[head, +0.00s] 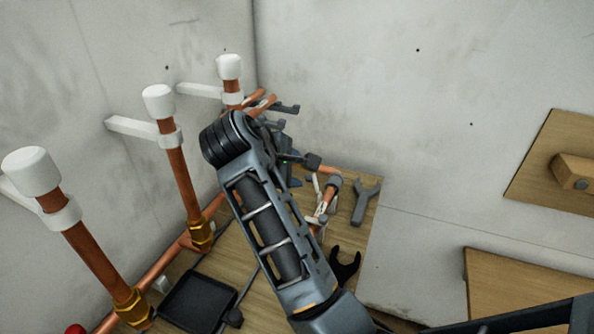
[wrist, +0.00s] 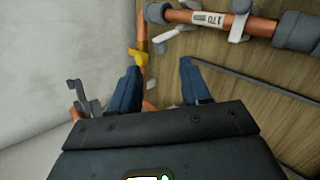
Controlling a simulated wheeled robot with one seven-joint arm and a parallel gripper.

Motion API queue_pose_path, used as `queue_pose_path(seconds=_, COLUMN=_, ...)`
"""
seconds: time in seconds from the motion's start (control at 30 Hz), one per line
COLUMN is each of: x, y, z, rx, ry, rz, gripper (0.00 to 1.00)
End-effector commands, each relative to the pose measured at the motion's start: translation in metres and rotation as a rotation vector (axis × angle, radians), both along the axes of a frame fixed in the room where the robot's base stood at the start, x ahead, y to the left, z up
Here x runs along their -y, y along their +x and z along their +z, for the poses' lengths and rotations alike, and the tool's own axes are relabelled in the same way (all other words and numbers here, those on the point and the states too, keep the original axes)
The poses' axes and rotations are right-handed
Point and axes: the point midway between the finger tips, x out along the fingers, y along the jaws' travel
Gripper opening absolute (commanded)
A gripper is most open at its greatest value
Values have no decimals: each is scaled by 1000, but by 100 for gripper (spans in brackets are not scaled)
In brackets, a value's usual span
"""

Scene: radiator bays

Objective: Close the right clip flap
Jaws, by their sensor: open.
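My gripper (wrist: 159,82) is open, with its two blue fingers apart and no object between them in the wrist view. In the head view it is mostly hidden behind my arm. A dark grey clip-like part (wrist: 85,100) stands by the wall, left of my left finger and apart from it. Dark grey clip parts also show near the wall in the head view (head: 286,108). I cannot tell which of them is the right clip flap or how far it stands open. A copper pipe with a "170" label (wrist: 208,18) lies beyond my fingers, with light grey clip-like pieces (wrist: 240,22) around it.
Three white-capped copper pipes (head: 178,165) stand along the left wall. A black tray (head: 197,302), a grey wrench (head: 362,203) and a black fork-shaped tool (head: 345,267) lie on the wooden surface. Wooden panels (head: 530,285) are on the right. A brass fitting (wrist: 138,56) is beyond my left finger.

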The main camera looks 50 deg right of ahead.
Motion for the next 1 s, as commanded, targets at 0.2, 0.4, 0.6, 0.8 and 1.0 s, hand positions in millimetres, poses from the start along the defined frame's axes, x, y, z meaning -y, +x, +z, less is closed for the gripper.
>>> queue_pose_path(seconds=0.2, x=22, y=2, z=-22, rx=-2, ry=1, rz=-2, gripper=47)
queue_pose_path(seconds=0.4, x=42, y=5, z=-41, rx=-1, ry=1, rz=-1, gripper=47)
queue_pose_path(seconds=0.6, x=51, y=7, z=-50, rx=0, ry=1, rz=0, gripper=47)
queue_pose_path(seconds=0.8, x=52, y=7, z=-51, rx=1, ry=0, rz=-1, gripper=47)
queue_pose_path(seconds=1.0, x=52, y=7, z=-51, rx=1, ry=0, rz=-1, gripper=34)
